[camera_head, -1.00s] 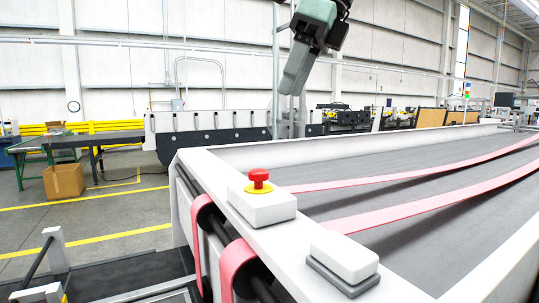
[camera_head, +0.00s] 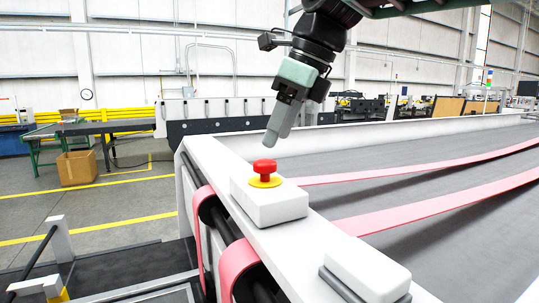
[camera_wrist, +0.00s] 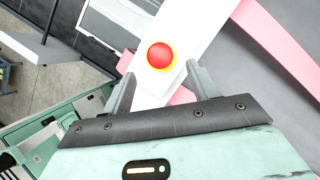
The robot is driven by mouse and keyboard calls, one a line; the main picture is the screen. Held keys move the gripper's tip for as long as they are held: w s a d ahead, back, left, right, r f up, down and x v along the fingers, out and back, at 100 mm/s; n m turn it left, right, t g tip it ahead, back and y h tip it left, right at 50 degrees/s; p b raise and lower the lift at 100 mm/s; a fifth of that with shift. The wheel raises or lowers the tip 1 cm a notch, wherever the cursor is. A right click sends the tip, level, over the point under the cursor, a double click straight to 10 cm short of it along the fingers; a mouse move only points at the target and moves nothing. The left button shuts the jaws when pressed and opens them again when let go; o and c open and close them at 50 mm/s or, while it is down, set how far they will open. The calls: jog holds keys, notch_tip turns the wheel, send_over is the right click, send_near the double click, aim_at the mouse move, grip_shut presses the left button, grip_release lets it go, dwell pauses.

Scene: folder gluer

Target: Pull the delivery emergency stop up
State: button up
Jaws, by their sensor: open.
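The delivery emergency stop (camera_head: 265,167) is a red mushroom button on a yellow collar, set on a white box (camera_head: 272,205) at the near left corner of the machine frame. My gripper (camera_head: 271,139) hangs tilted just above the button, apart from it, its fingers pointing down. In the wrist view the red button (camera_wrist: 161,55) lies ahead of and between the two fingertips of my gripper (camera_wrist: 158,76). The gripper is open and empty.
A second white box (camera_head: 367,268) sits on the frame nearer to me. Pink belts (camera_head: 420,208) run along the grey bed at right. Black rollers lie below the frame's left edge. A cardboard box (camera_head: 77,168) stands on the floor at left.

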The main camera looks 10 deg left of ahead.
aim_at(267, 161)
jog(key=shift+p+x, duration=0.3)
jog(key=shift+x, duration=2.4)
grip_shut()
jog(key=r+p, duration=0.2)
jog(key=shift+p, duration=0.3)
jog(key=shift+a+f, duration=0.1)
grip_release()
